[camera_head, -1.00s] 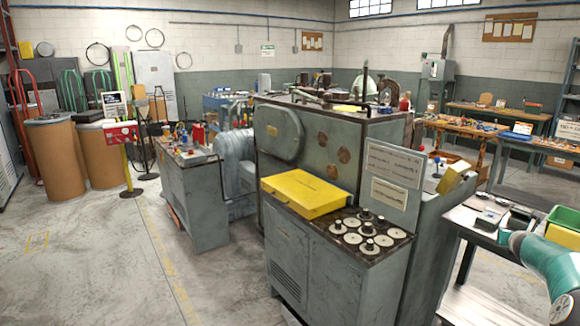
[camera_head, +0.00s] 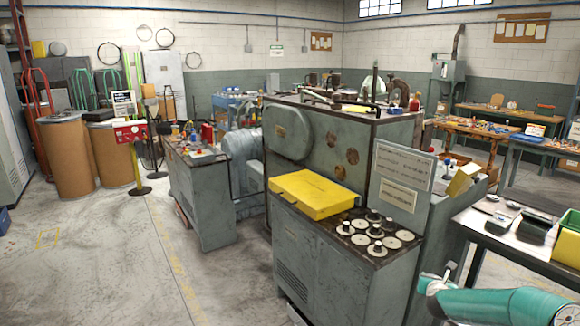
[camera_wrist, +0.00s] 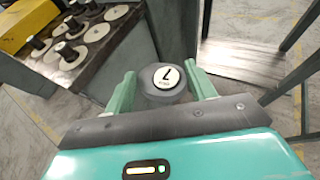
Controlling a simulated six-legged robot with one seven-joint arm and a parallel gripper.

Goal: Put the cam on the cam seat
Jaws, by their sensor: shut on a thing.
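In the wrist view my gripper (camera_wrist: 162,70) has its two pale green fingers on either side of a round dark grey piece, which I take for the cam (camera_wrist: 166,78). It has a white disc on top with a dark mark like a 7. In the head view my gripper (camera_head: 441,278) is at the lower right, beside the grey cabinet; the cam is hard to make out there. Several pale round discs (camera_head: 361,240), some with black knobs, sit on the cabinet's dark top, apart from my gripper. I cannot tell which part is the cam seat.
A yellow case (camera_head: 312,193) lies on the cabinet top beside the discs. A table (camera_head: 480,222) with small trays stands at the right, close to my arm. A tall grey machine (camera_head: 335,150) stands behind the cabinet.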

